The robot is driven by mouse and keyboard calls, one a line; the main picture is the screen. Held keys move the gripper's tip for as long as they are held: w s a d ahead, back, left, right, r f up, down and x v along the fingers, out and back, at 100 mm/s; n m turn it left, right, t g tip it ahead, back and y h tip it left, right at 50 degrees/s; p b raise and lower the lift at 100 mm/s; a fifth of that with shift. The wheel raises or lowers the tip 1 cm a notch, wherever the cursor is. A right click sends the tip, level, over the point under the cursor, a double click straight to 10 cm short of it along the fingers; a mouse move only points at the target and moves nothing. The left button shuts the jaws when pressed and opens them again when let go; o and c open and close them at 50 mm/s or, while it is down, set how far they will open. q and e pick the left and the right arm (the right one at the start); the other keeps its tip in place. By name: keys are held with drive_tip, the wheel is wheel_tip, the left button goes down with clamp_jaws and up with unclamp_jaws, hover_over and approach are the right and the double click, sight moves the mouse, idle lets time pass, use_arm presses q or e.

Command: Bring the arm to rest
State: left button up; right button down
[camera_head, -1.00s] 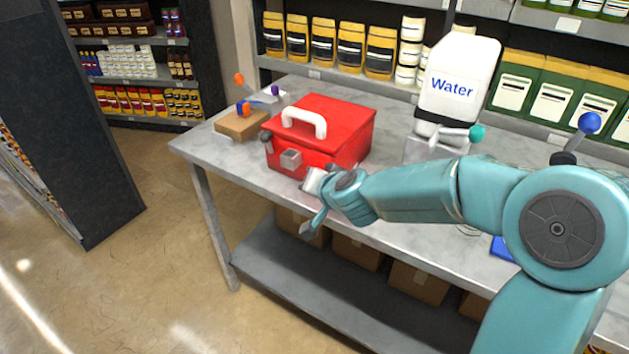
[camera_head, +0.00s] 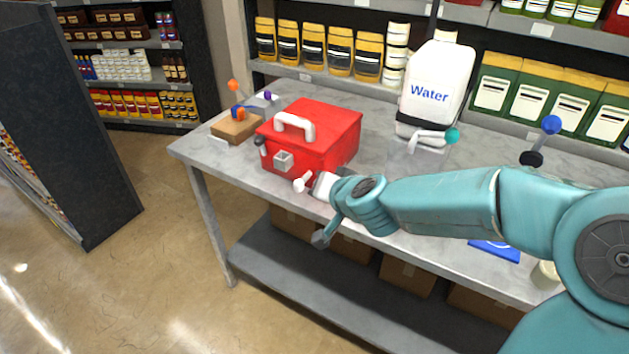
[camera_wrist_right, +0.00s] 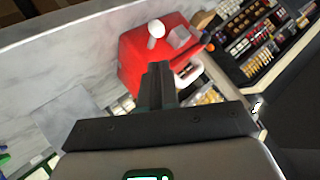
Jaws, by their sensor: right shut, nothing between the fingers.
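My right arm (camera_head: 440,205) reaches in from the right in the head view, its end in front of the red box (camera_head: 312,135) by the table's front edge. In the right wrist view my right gripper (camera_wrist_right: 158,70) is shut and empty, its dark fingers together. The red box also shows there (camera_wrist_right: 145,62), beyond the fingertips. It has a white handle (camera_head: 295,126) on top and a white knob (camera_head: 302,184) low on its front. Whether the gripper touches the box is hard to tell. My left gripper is not in view.
The grey table (camera_head: 200,155) also holds a small wooden block (camera_head: 236,128) with coloured knobs, a white Water container (camera_head: 436,85) and a blue item (camera_head: 495,250). Stocked shelves stand behind. Cardboard boxes sit on the shelf below. Floor at left is clear.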

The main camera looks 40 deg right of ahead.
drive_tip(key=s+a+f+n+g+y, duration=0.1)
drive_tip(key=s+a+f+g, duration=0.15)
drive_tip(key=f, duration=0.35)
drive_tip(key=s+a+f+n+g+y+p, duration=0.1)
drive_tip(key=a+f, duration=0.3)
drive_tip(key=f, duration=0.3)
drive_tip(key=s+a+f+n+g+y, duration=0.1)
drive_tip(key=a+f+n+g, duration=0.15)
drive_tip(key=f, duration=0.35)
drive_tip(key=s+a+f+n+g+y, duration=0.3)
drive_tip(key=s+a+f+g, duration=0.2)
drive_tip(key=s+a+f, duration=0.8)
wheel_tip(320, 180, down, 3)
drive_tip(key=shift+s+r, duration=0.15)
drive_tip(key=shift+s, duration=1.05)
drive_tip(key=shift+w+n, duration=0.15)
drive_tip(key=shift+n, duration=0.1)
